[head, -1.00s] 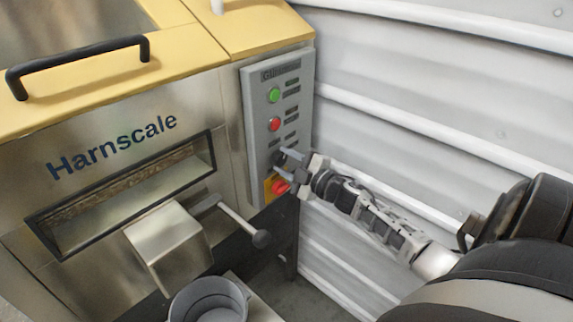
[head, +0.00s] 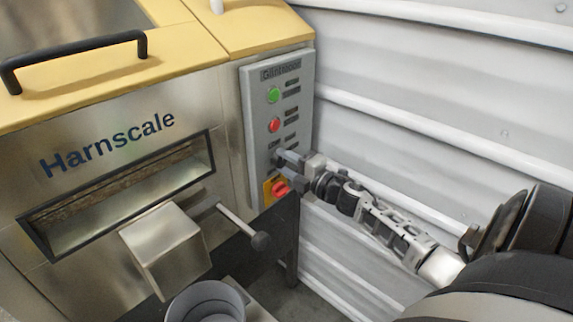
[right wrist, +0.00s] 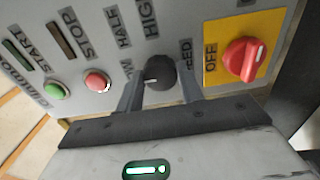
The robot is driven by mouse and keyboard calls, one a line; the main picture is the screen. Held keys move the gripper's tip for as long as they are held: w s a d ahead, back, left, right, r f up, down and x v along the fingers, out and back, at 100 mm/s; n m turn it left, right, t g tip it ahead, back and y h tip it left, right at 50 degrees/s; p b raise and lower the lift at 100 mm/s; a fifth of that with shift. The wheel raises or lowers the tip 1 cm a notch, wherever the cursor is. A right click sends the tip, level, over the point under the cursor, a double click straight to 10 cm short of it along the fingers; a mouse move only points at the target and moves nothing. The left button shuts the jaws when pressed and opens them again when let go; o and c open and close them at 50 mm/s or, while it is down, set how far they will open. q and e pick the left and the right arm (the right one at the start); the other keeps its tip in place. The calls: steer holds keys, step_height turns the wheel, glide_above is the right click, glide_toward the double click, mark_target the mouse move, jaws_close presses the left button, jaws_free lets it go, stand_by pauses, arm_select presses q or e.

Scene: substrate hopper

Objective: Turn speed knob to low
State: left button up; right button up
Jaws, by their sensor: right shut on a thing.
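The speed knob (right wrist: 161,72) is black and round, with a short white mark at its left side in the right wrist view. Labels HALF and HIGH stand above it; a label ending in W, at its left, and the SPEED label at its right are partly covered by my fingers. My right gripper (head: 281,158) is at the lower part of the grey control panel (head: 254,133). It is shut on the knob, one finger on each side. In the head view the fingers hide the knob. My left gripper is not in view.
A red OFF switch (right wrist: 243,59) on a yellow plate sits close beside the right finger. A green START button (head: 273,95) and a red STOP button (head: 274,125) are above. A ribbed wall (head: 430,90) stands at right.

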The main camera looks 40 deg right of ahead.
stand_by(0.3)
steer(key=o, duration=1)
steer(key=shift+s, duration=0.1)
steer(key=s+d, duration=0.1)
steer(key=s, duration=1.4)
steer(key=shift+s+d+b, duration=0.2)
steer(key=shift+s+b, duration=0.1)
steer(key=shift+s, duration=0.1)
steer(key=s+a+f+m+g, duration=0.2)
steer(key=a+f+m, duration=0.2)
steer(key=a, duration=0.6)
steer(key=s+a+f+m+g+y, duration=0.1)
steer(key=a+f+m+g, duration=0.2)
steer(key=a+m, duration=0.4)
steer(key=s+a+f+m+g, duration=0.2)
steer(key=a+f+m, duration=0.3)
steer(key=a, duration=0.9)
steer(key=shift+s+a+f+m+y, duration=0.25)
steer(key=shift+s+f+m+y, duration=0.15)
steer(key=shift+f, duration=0.1)
